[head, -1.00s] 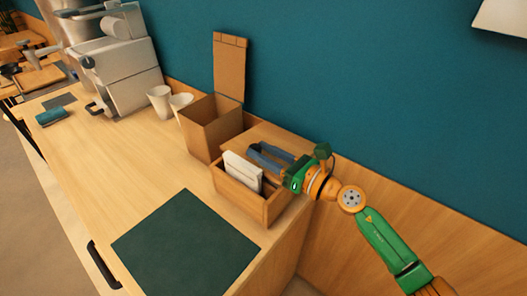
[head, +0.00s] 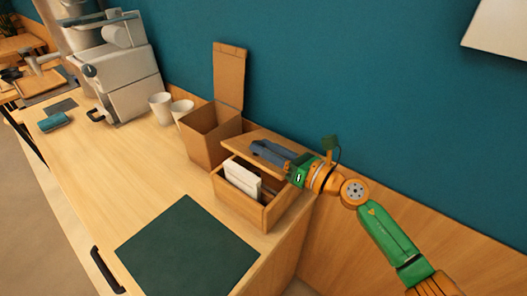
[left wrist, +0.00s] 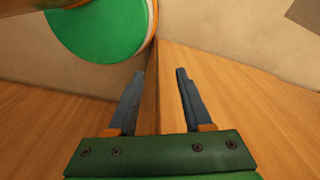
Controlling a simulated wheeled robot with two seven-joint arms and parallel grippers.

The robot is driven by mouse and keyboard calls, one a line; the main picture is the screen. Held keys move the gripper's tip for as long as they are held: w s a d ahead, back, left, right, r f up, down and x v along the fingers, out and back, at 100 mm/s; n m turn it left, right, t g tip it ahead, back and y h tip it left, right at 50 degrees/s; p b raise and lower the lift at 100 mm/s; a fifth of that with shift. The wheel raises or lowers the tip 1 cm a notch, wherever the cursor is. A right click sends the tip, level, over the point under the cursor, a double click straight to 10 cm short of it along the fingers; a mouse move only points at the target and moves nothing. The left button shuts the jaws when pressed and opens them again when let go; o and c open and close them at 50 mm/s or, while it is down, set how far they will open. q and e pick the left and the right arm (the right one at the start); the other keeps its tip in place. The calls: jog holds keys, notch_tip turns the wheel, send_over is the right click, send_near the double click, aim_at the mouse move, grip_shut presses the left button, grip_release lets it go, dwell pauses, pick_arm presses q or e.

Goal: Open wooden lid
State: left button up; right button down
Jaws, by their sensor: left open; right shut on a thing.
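The wooden lid (head: 240,140) is tilted up at the back of a low wooden box (head: 239,205), whose front part is uncovered. White packets (head: 242,180) stand inside the box. My right gripper (head: 262,150) reaches in from the right and is shut on the lid, its grey fingers lying along it. The exact contact is too small to tell. My left gripper (left wrist: 157,80) shows only in the left wrist view. It is open, with nothing between its fingers, in front of a wooden edge.
A taller wooden box (head: 208,140) with an upright lid stands left of the low box. White cups (head: 161,107) and a coffee machine (head: 115,75) are further left. A dark green mat (head: 188,250) lies in front; the counter (head: 130,160) between is clear.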

jog(key=w+r+m, duration=0.1)
jog(key=w+d+r+m+p, duration=0.1)
jog(key=r+m, duration=0.1)
jog(key=shift+w+d+r, duration=0.1)
jog(key=shift+d+r, duration=0.1)
jog(key=shift+r, duration=0.1)
jog(key=shift+w+d+r+m+p, duration=0.3)
jog(key=shift+w+d+r+m, duration=0.3)
jog(key=shift+w+r+m, duration=0.25)
jog(key=shift+f, duration=0.1)
